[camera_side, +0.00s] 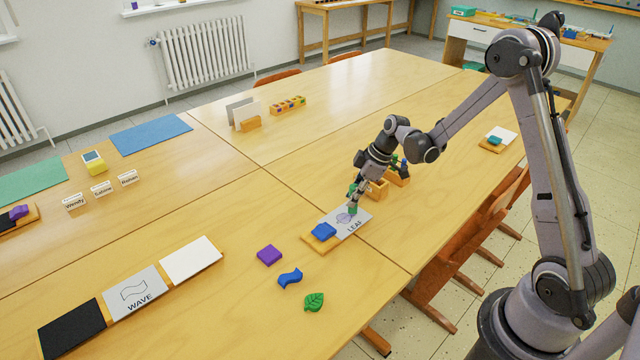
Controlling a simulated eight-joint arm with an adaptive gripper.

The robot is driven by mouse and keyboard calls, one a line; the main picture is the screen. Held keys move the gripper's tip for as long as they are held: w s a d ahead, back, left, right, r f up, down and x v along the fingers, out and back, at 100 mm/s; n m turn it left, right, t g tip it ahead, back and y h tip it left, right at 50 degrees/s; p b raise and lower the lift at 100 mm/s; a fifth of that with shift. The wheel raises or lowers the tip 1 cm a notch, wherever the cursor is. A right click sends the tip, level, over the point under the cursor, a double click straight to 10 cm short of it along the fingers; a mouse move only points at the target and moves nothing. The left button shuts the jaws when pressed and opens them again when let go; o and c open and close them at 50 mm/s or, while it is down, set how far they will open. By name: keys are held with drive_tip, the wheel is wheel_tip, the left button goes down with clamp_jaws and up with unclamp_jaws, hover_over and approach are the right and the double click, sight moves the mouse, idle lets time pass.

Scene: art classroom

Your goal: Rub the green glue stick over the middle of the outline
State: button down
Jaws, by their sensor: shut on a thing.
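The green glue stick (352,210) is held upright, tip down, in my gripper (353,192), which is shut on it. Its lower end is at the grey LEAF card (362,216), over or just beside the outline (343,218). I cannot tell whether the tip touches the card. The gripper hides part of the stick.
A wooden holder (377,189) stands just behind the gripper. A purple block (269,255), a blue wave piece (290,278) and a green leaf piece (314,301) lie in front. The WAVE card (136,292) is at front left. The table's right edge is close.

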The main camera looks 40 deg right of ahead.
drive_tip(key=a, duration=0.6)
drive_tip(key=shift+w, duration=0.4)
drive_tip(key=shift+d, duration=2.95)
drive_tip(key=a, duration=0.4)
drive_tip(key=shift+a+r, duration=0.15)
drive_tip(key=shift+a, duration=0.8)
wheel_tip(320, 180, up, 8)
